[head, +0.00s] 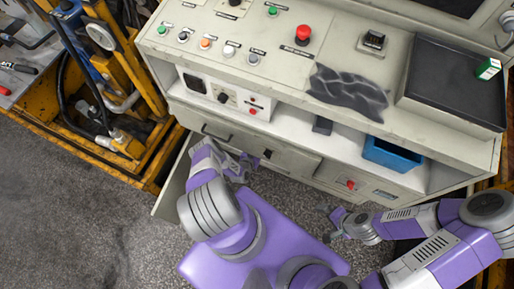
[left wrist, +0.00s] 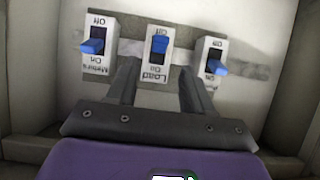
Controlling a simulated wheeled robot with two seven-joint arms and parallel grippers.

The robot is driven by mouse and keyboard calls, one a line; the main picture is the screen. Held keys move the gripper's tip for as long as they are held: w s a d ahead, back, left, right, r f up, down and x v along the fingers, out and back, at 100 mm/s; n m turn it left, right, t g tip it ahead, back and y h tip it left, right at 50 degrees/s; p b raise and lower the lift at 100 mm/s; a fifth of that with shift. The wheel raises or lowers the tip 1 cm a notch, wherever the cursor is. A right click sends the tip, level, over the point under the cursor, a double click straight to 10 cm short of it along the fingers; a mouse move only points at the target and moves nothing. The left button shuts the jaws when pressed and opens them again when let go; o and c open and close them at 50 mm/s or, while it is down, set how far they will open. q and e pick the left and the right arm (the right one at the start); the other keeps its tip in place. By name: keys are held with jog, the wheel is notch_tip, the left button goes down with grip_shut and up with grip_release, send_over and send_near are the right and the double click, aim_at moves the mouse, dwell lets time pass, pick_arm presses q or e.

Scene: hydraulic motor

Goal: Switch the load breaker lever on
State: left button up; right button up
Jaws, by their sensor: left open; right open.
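In the left wrist view the load breaker (left wrist: 157,68) is the middle of three white switches, with its label upside down. Its blue lever (left wrist: 159,44) sits at the end marked Off. My left gripper (left wrist: 158,72) is open, its two fingers on either side of the lower part of the load breaker, apart from the lever. In the head view my left gripper (head: 246,166) is low at the front of the console; the breakers are hidden there. My right gripper (head: 337,221) is open and empty, over the floor in front of the console.
Beside the load breaker are a left breaker lever (left wrist: 92,46) and a right breaker lever (left wrist: 217,68), both toward their lower ends. An open cabinet door (head: 171,190) stands left of my left arm. The console (head: 290,62) holds buttons, a black tray (head: 455,85) and a blue bin (head: 392,154).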

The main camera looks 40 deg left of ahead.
pick_arm(q)
jog(key=w+a+f+t+b, duration=0.1)
jog(key=w+f+b, duration=0.3)
jog(key=w+b, duration=0.1)
jog(key=shift+w+a, duration=0.2)
jog(key=shift+w, duration=0.4)
grip_shut()
jog(key=shift+r+g+p, duration=0.3)
jog(key=shift+g+p, duration=0.3)
jog(key=shift+p, duration=0.2)
